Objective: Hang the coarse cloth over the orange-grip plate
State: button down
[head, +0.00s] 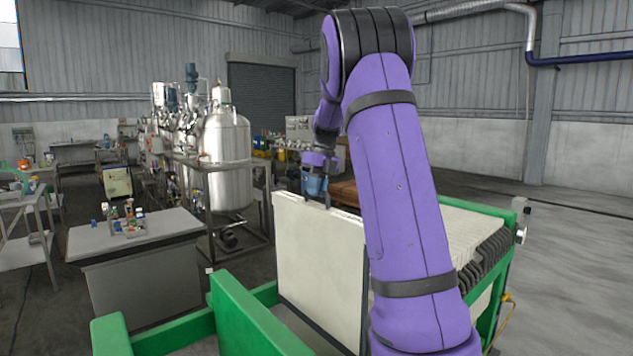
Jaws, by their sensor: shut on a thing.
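A large cream sheet (318,262) hangs upright and flat in the green press frame, left of my arm. Its weave is too small to tell, and my arm covers its right part. My gripper (317,197) is at its top edge, left of the middle, and looks shut on the cloth there. Something blue (315,185) shows at the fingers; I cannot tell what it is. A row of cream plates or cloths (462,235) stands packed to the right, partly behind my arm. No orange grip is visible.
The green press frame (255,322) runs along the front and right. A grey bench (135,232) with small bottles stands at left. Steel tanks (226,150) stand behind it. Open floor (575,250) lies at the right.

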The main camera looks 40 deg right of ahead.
aim_at(317, 246)
jog(key=shift+d+f+x, duration=0.15)
jog(key=shift+d+x, duration=0.5)
jog(key=shift+x, duration=2.15)
jog(key=shift+d+f+x, duration=0.15)
jog(key=shift+d+x, duration=0.45)
jog(key=shift+x, duration=2.2)
jog(key=shift+d+f+x, duration=0.15)
jog(key=shift+d+x, duration=0.5)
jog(key=shift+x, duration=2.15)
jog(key=shift+s+d+f, duration=0.15)
jog(key=shift+d+f, duration=0.9)
jog(key=shift+d, duration=0.3)
jog(key=shift+s+d+f, duration=0.15)
jog(key=shift+d+f, duration=0.9)
jog(key=shift+d, duration=0.35)
jog(key=c, duration=1.1)
grip_release()
